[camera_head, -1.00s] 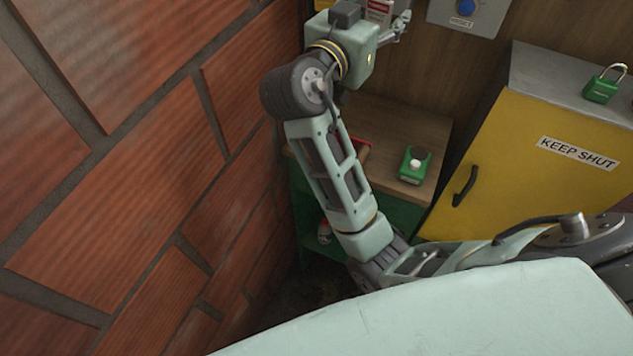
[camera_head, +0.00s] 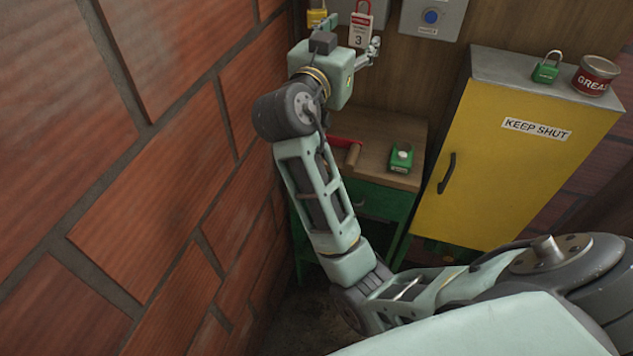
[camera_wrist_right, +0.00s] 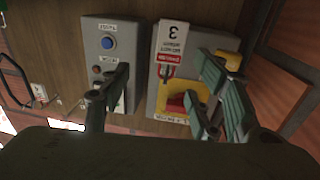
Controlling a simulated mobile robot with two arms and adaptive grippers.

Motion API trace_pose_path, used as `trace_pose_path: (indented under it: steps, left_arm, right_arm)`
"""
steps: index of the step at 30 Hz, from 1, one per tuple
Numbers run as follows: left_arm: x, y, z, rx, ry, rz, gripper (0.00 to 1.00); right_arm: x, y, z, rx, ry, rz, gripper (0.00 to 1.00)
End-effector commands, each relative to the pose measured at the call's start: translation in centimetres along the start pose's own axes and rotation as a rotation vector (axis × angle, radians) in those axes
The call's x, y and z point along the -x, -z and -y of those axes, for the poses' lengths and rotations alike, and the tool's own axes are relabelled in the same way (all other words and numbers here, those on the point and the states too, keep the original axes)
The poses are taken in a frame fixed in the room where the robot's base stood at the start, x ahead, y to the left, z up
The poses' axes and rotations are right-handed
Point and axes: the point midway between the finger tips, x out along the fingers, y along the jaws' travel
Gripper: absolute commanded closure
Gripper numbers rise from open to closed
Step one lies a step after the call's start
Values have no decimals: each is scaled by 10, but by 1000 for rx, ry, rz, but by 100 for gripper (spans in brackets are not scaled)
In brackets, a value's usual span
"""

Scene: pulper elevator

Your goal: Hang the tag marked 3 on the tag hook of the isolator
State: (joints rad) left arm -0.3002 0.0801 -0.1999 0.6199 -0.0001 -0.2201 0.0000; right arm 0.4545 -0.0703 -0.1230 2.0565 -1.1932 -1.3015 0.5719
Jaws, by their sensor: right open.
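The white and red tag marked 3 (camera_head: 359,32) hangs upright at the front of the grey isolator box, by a red loop at its top. The right wrist view shows the tag (camera_wrist_right: 172,40) upside down against the isolator (camera_wrist_right: 154,98), which has a yellow plate and red handle (camera_wrist_right: 176,105). The tag hook itself is not clear, so I cannot tell how the loop sits on it. My right gripper (camera_head: 372,50) is just below and right of the tag. Its fingers (camera_wrist_right: 165,95) are spread and empty, apart from the tag in the wrist view. My left gripper is out of view.
A yellow padlock (camera_head: 317,18) is left of the tag; a grey button box (camera_head: 455,18) is right. Below are a wooden-topped stand (camera_head: 375,165) with a green item (camera_head: 402,157), and a yellow cabinet (camera_head: 500,180) bearing a green padlock (camera_head: 546,68) and grease tin (camera_head: 596,75). A brick wall (camera_head: 150,200) is close left.

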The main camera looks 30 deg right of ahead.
Motion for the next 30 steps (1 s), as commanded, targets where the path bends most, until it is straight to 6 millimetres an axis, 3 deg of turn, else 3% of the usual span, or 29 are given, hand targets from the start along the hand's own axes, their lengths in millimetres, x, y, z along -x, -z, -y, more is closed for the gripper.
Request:
trace_pose_path:
  steps: [14, 30]
  left_arm:
    - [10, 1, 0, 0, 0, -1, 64]
    - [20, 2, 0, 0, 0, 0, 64]
  right_arm:
    - [32, -45, -18, 5, 136, 2, 44]
    - [97, -94, -24, 7, 425, 3, 44]
